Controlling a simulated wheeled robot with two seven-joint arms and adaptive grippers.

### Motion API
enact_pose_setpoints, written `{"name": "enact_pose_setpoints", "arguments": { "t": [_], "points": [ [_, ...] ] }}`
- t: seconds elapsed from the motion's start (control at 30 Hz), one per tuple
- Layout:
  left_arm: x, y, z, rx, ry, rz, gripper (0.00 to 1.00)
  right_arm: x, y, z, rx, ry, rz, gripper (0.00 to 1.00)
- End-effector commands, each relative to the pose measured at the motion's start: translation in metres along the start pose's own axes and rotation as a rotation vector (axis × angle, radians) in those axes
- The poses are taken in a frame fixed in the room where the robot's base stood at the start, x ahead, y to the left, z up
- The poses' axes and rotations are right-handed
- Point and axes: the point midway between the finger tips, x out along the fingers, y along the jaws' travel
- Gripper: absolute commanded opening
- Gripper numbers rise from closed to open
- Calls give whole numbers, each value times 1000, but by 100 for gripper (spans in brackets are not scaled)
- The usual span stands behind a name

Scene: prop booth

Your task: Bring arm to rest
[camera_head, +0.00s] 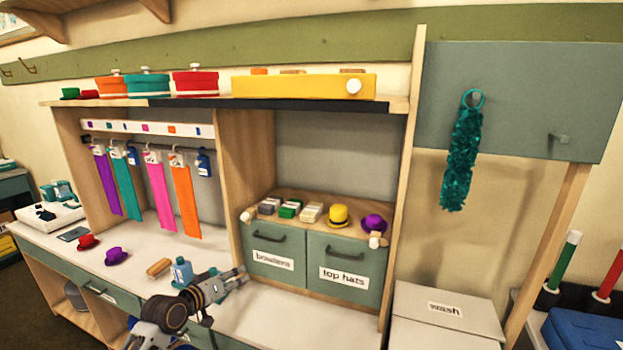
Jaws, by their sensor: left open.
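My left gripper (232,281) is above the white counter (268,318) at the lower middle, its fingers pointing right. It is open, with nothing seen between its fingers. My left arm comes in from the bottom edge and hides part of the counter front. My right gripper is not in this view.
A purple hat (117,256) and a red hat (86,242) lie further left. Drawers marked bowlers (273,262) and top hats (343,276) stand behind right. A wash box (446,312) is at right.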

Motion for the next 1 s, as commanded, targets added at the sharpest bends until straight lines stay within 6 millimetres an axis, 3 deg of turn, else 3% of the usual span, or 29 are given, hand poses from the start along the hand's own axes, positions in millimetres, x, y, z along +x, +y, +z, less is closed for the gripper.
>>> {"name": "enact_pose_setpoints", "arguments": {
  "t": [0.1,0.4,0.7,1.0],
  "points": [
    [-10,-1,42,53,-77,-40,45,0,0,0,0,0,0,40],
    [-46,-7,130,184,-262,-144,45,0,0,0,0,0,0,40],
    [-99,-14,200,293,-442,-249,45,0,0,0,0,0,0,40],
    [-164,-21,252,372,-619,-356,45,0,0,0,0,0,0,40]
  ]
}}
